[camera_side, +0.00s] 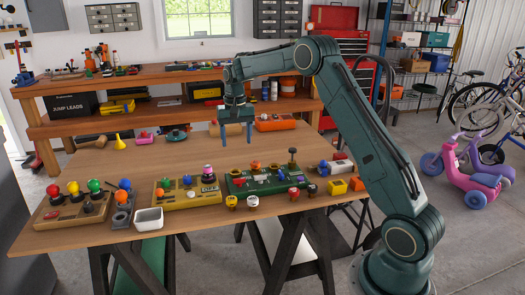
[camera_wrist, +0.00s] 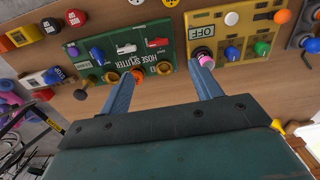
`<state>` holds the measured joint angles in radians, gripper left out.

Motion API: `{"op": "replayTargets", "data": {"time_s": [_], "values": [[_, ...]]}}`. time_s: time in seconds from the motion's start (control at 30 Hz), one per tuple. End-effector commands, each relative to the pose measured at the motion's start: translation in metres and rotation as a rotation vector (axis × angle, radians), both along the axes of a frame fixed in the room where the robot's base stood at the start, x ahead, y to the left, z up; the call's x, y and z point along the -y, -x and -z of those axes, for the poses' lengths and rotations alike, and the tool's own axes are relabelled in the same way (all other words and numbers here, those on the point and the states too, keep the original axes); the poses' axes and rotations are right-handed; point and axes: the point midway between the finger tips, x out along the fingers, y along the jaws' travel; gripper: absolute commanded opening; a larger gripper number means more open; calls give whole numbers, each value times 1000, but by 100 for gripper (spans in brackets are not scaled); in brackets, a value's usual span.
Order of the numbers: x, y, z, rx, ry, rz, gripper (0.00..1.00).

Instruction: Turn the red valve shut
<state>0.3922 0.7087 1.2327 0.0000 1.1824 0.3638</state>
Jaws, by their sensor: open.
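The green hose-splitter board (camera_side: 238,190) lies on the wooden table and carries several small knobs and levers. It also shows in the wrist view (camera_wrist: 92,80). A small red lever handle (camera_wrist: 127,48) sits on that board in the wrist view. It looks like the red valve, but I cannot be sure. How far it is turned is too small to tell. My gripper (camera_side: 236,142) points down above the table, behind the boards and apart from them. In the wrist view my gripper (camera_wrist: 160,75) has its two fingers spread, with nothing between them.
A yellow control board (camera_side: 180,200) and a brown button board (camera_side: 62,214) lie to the left. A white tray (camera_side: 149,219) stands at the front edge. Several small coloured knobs and boxes line the front right. A yellow funnel (camera_side: 119,142) stands behind; the table's middle is fairly clear.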

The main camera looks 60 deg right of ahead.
Motion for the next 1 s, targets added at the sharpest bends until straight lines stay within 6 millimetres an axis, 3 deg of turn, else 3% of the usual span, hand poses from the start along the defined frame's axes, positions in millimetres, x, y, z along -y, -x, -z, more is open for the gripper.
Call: {"op": "replayTargets", "data": {"time_s": [0.13,0.67,1.0], "values": [[10,-5,14,-13,-6,24,64],[12,-6,30,-18,-8,30,64],[11,-5,74,-21,-9,29,64]]}}
